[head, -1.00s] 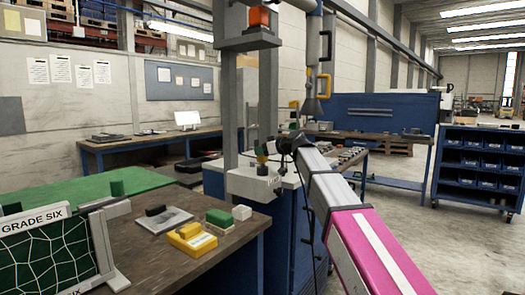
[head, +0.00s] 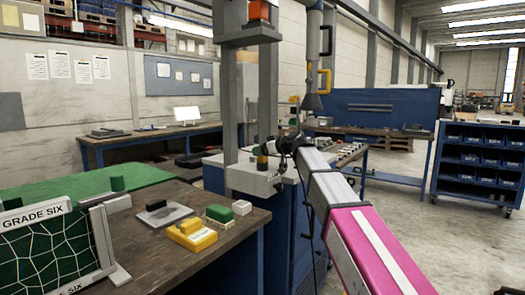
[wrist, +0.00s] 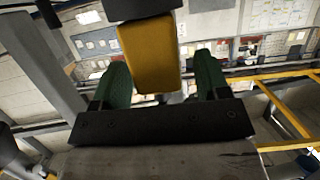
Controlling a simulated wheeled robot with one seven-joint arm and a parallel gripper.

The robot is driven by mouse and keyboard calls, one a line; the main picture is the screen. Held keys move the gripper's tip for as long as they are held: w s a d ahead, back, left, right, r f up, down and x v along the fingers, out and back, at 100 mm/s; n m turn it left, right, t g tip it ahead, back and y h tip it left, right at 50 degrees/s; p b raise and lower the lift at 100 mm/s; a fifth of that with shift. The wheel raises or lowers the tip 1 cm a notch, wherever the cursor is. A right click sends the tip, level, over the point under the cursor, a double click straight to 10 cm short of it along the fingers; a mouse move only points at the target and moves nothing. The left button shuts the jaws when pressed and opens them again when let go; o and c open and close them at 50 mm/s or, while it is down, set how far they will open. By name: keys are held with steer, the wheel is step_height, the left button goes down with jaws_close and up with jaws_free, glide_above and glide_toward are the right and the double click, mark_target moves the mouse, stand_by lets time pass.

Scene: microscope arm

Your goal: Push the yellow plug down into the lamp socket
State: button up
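In the wrist view the yellow plug (wrist: 150,55) is a rounded block below a dark part, between the two green fingers of my gripper (wrist: 162,80). The fingers stand apart, with a gap visible at the plug's right side; contact on its left side is unclear. In the head view my gripper (head: 283,150) is small and dark, at the far end of my arm, close to a small yellow-and-dark piece (head: 262,163) on the grey stand (head: 250,181). The lamp socket cannot be made out in either view.
Two grey uprights (head: 267,100) rise behind the stand, with an orange-red lamp (head: 258,12) above. A brown bench (head: 130,245) at left front holds a yellow device (head: 192,236), a green-and-white block and a framed sign. Open floor lies at right.

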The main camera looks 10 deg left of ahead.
steer(key=v, duration=1)
steer(key=shift+d, duration=0.35)
steer(key=shift+s+r, duration=0.1)
steer(key=shift+r, duration=0.05)
steer(key=s+d+f+m+g+h, duration=0.1)
steer(key=d+f+m+h, duration=0.1)
steer(key=d+f, duration=0.65)
steer(key=s+d+f+m+h, duration=0.2)
steer(key=d+f+m+h, duration=0.1)
steer(key=f, duration=1.1)
steer(key=s+d+f+m+g+h, duration=0.1)
steer(key=d+f+m+h, duration=0.1)
steer(key=d+f, duration=0.65)
steer(key=s+d+f+m+g+h, duration=0.2)
steer(key=s+d+f, duration=0.5)
steer(key=f, duration=0.5)
steer(key=s+d+f+m+g+h, duration=0.1)
steer(key=s+d+f+m+h, duration=0.3)
steer(key=s+d+f, duration=0.4)
step_height(320, 180, down, 4)
steer(key=shift+s+r+g, duration=0.15)
steer(key=shift+s+g, duration=0.25)
steer(key=shift+s, duration=0.5)
